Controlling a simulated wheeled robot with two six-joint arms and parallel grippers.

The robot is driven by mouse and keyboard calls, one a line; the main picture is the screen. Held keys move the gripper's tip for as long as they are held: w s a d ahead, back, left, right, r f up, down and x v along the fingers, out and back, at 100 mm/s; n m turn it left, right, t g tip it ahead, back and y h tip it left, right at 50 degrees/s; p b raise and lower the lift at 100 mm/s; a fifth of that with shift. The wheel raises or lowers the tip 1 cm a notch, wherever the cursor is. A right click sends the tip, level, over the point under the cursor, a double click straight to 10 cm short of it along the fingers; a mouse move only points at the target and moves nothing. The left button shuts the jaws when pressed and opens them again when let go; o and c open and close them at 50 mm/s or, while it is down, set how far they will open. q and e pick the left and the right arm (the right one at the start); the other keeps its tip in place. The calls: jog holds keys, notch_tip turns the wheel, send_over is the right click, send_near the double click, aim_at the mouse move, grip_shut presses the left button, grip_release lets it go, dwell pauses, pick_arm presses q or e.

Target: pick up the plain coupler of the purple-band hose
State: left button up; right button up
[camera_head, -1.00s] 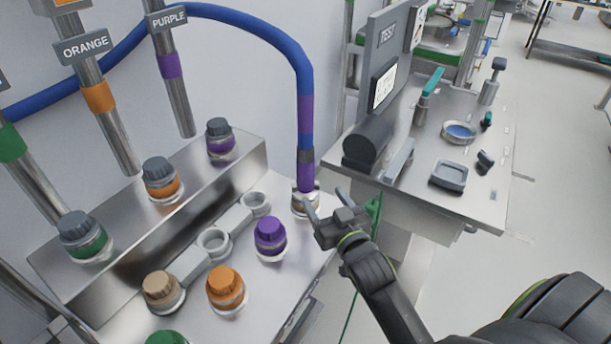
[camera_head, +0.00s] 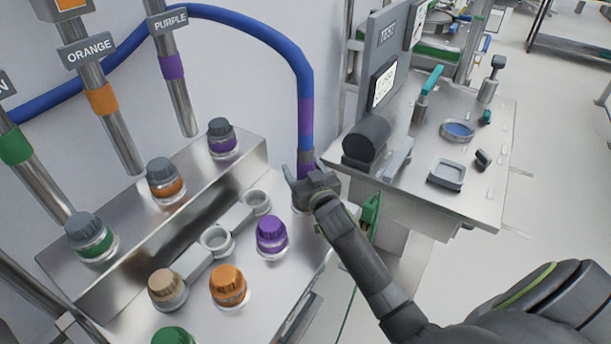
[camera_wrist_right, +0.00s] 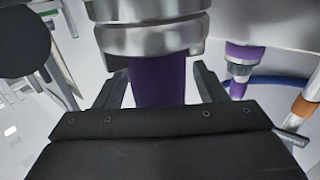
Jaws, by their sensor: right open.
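The blue hose (camera_head: 305,85) with purple bands hangs down at the centre of the head view. Its lower purple end (camera_head: 307,157) goes down behind my right gripper (camera_head: 304,172). In the right wrist view, the purple sleeve (camera_wrist_right: 157,78) runs into a plain silver metal coupler (camera_wrist_right: 150,38). My right gripper (camera_wrist_right: 160,88) is open, with one finger on each side of the purple sleeve. I cannot tell whether either finger touches it. In the head view the coupler is mostly hidden behind the gripper. My left gripper is not in view.
A purple-capped fitting (camera_head: 271,235) stands just left of the gripper, beside an orange-capped one (camera_head: 228,285) and empty grey rings (camera_head: 216,241). Labelled pipes rise at the left. A side bench (camera_head: 400,190) with a test panel (camera_head: 387,60) stands at the right.

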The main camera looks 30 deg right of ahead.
aim_at(303, 142)
jog(key=shift+w, duration=0.1)
jog(key=c, duration=1.4)
jog(key=shift+o, duration=0.2)
notch_tip(303, 142, up, 10)
jog(key=shift+r, duration=0.1)
jog(key=s+a+r+n+y, duration=0.1)
jog(key=s+a+r, duration=0.7)
jog(key=s, duration=0.3)
jog(key=shift+a+r+y, duration=0.3)
jog(key=shift+a+r, duration=0.05)
jog(key=shift+a, duration=0.4)
